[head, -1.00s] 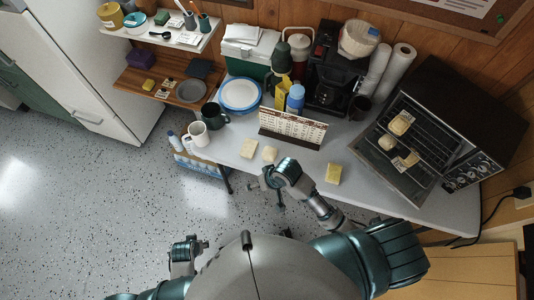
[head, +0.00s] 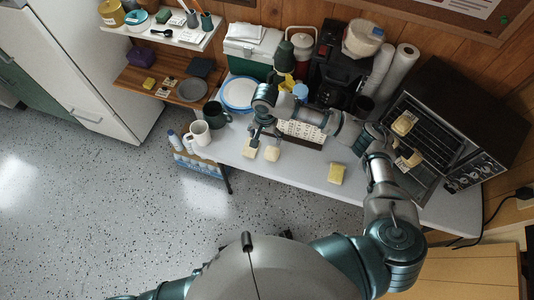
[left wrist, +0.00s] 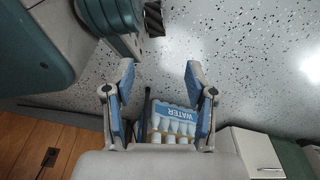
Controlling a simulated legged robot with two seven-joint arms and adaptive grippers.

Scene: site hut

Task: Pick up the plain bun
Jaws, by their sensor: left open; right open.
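Three small pale items lie on the table (head: 309,173) near its front edge: a flat pale-yellow piece (head: 248,149), a rounder bun-like piece (head: 271,154) and a yellow block (head: 337,173). I cannot tell for certain which is the plain bun. My right gripper (head: 262,138) is open and empty, pointing down just above and behind the two left pieces. I cannot tell whether it touches either. My left gripper (left wrist: 160,95) is open and empty in the left wrist view, over the floor, and out of sight in the head view.
The open oven (head: 456,118) at right holds bun-like pieces (head: 403,125), partly behind my right arm. A white mug (head: 200,133), a dark mug (head: 215,113), plates (head: 239,93) and a calendar (head: 302,133) stand near the gripper. A water pack (left wrist: 172,120) stands below the left gripper.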

